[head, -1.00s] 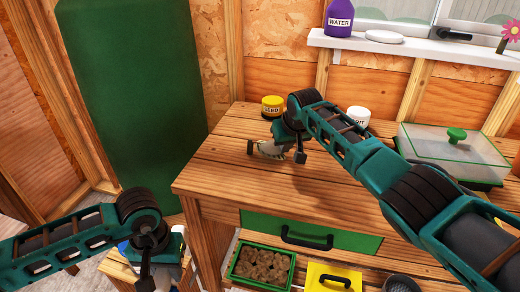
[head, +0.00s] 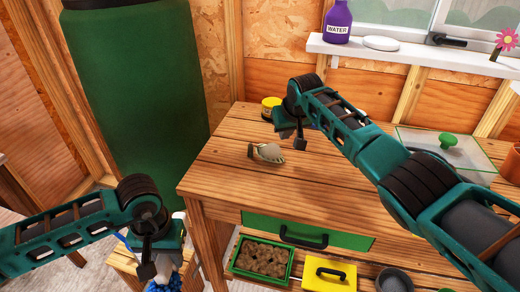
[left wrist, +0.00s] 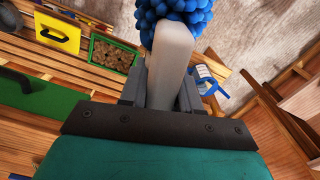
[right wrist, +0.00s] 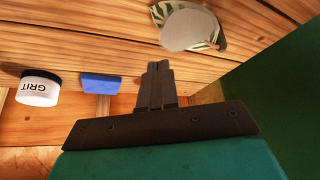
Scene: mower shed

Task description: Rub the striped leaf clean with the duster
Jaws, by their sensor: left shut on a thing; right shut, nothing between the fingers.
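The striped leaf (right wrist: 212,42) lies on the wooden bench top, green and white with a large grey patch covering most of it. It looks small and pale in the head view (head: 267,153). My right gripper (right wrist: 157,72) is shut and empty, apart from the leaf; in the head view it is just right of it (head: 300,143). My left gripper (head: 150,268) is shut on the duster's pale handle (left wrist: 170,62), low at the left, off the bench. The duster's blue fluffy head (left wrist: 178,12) also shows at the head view's bottom edge (head: 160,286).
A yellow seed jar (head: 270,106), a white grit jar (right wrist: 38,88) and a blue block (right wrist: 100,83) stand on the bench. A clear-lidded box (head: 440,150) is at its right. A green cylinder (head: 135,100) stands left. The bench front is clear.

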